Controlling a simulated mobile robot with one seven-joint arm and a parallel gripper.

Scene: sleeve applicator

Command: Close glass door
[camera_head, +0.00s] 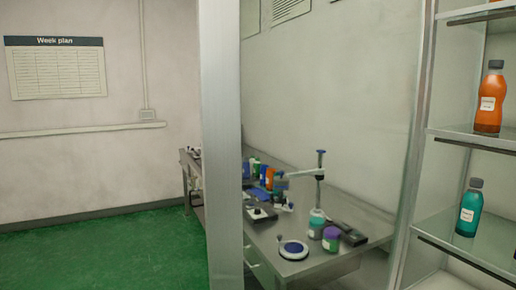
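The glass door stands open at the cabinet on the right. Its broad grey metal edge (221,150) runs from top to bottom of the view, left of the middle. Its clear pane seems to span from that edge to the cabinet's front post (414,150), and the table and wall show through it. No handle shows. The cabinet's glass shelves (485,135) are exposed at the right, holding an orange bottle (488,103) and a teal bottle (469,212). My gripper is not in view.
A grey worktable (345,209) behind the pane carries a stand with a blue knob (320,172), jars and several small tools. Green floor (110,250) lies open at the left, below a wall with a week plan (57,72).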

